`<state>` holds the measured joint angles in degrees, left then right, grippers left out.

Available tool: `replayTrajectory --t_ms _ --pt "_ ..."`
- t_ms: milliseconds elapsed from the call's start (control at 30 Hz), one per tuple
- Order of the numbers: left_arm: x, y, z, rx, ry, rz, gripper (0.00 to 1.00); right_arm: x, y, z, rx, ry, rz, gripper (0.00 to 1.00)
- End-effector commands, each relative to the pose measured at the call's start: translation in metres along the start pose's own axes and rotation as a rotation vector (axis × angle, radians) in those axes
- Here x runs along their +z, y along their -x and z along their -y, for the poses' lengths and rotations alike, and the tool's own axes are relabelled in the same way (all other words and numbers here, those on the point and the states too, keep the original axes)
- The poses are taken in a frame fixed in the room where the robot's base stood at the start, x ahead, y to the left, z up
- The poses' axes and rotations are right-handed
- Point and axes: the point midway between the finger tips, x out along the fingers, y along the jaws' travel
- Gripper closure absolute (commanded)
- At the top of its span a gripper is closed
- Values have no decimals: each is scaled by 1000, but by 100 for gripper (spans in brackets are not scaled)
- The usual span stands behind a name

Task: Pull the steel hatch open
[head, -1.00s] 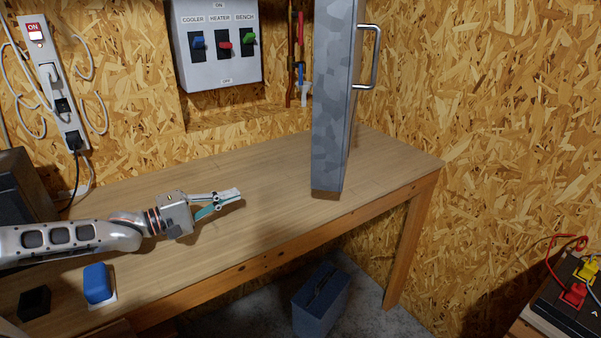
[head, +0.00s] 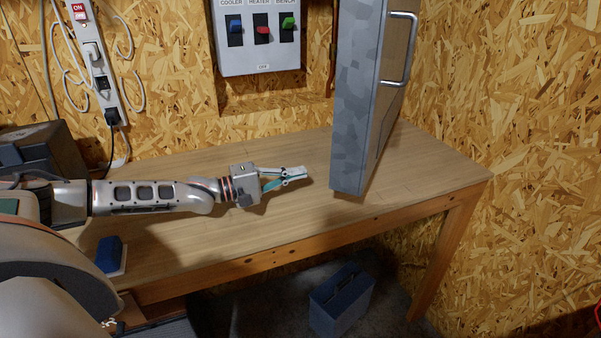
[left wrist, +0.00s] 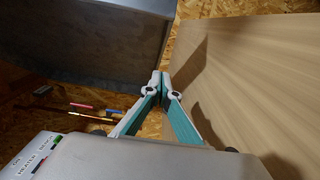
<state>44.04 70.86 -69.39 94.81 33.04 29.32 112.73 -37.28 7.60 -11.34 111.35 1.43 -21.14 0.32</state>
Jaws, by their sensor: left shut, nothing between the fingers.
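The steel hatch (head: 355,110) is a mottled grey panel that stands swung out from the wall recess, over the bench. Its bar handle (head: 404,50) is on the face turned to the right. My left gripper (head: 304,176) is low over the bench, left of the hatch on the recess side, away from the handle. Its fingers are shut and empty, with a small gap to the hatch in the head view. In the left wrist view the fingertips (left wrist: 160,80) meet beside the lower edge of the dark hatch panel (left wrist: 90,40). My right gripper is out of view.
A switch panel (head: 258,50) with blue, red and green switches sits in the recess. The plank bench (head: 300,220) is clear around the gripper. A blue block (head: 109,254) lies at its front left, and a blue box (head: 340,300) stands on the floor below.

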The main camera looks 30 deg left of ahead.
Motion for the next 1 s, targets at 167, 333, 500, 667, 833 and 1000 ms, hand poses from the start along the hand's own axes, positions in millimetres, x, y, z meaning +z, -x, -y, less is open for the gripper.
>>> replayTrajectory --t_ms 167,333,500,667,833,1000 --pt "1 -38 -2 3 0 2 100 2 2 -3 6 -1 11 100" --pt "1 -70 -2 2 -1 1 100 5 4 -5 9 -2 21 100" --pt "19 -87 0 0 3 2 100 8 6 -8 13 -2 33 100" --pt "26 -95 0 0 1 0 100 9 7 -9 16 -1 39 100" --pt "28 -97 0 -1 0 0 100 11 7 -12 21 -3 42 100" --pt "28 -97 0 0 0 0 100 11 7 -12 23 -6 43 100"
